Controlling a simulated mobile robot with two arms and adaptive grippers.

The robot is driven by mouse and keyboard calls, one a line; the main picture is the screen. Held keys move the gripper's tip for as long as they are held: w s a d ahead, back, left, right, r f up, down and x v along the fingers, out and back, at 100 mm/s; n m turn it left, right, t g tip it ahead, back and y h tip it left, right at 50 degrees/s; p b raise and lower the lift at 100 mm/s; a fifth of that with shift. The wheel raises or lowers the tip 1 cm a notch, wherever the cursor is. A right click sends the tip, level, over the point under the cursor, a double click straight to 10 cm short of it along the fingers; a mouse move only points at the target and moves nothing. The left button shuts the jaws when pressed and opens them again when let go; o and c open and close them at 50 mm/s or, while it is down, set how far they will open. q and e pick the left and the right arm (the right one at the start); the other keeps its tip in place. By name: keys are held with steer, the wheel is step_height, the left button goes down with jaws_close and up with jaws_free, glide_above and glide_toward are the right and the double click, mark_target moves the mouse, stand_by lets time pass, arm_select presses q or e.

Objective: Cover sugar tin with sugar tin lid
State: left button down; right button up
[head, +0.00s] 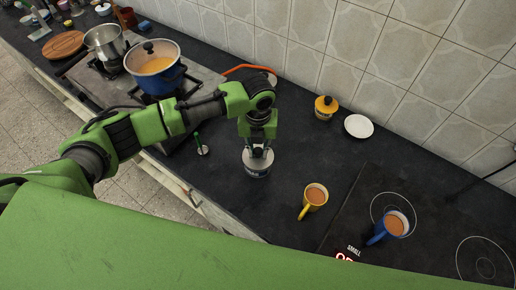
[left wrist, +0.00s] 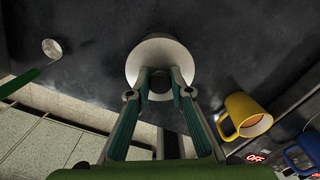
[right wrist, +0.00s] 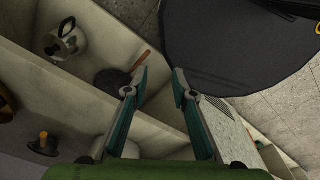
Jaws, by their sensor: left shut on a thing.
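My left gripper (head: 258,152) points straight down over the counter, in the middle of the head view. It is shut on the dark knob (left wrist: 160,85) of a round white lid (left wrist: 160,48). The sugar tin (head: 257,170), pale with a dark label, stands upright directly below the gripper. The lid hides the tin from above in the left wrist view. I cannot tell whether the lid touches the tin's rim or hovers just over it. My right gripper (right wrist: 153,90) is open and empty, seen only in the right wrist view, away from the tin.
A yellow mug (head: 315,197) and a blue mug (head: 396,224) stand to the right. A yellow pot with a dark knob (head: 326,107) and a white saucer (head: 358,126) are near the wall. A blue pot (head: 155,68) is on the stove. Counter around the tin is clear.

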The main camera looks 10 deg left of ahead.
arm_select(q)
steer(key=shift+f, duration=0.4)
steer(key=c, duration=1.8)
jaws_free()
steer(key=shift+o, duration=0.2)
steer(key=shift+r, duration=0.15)
step_height(320, 180, up, 12)
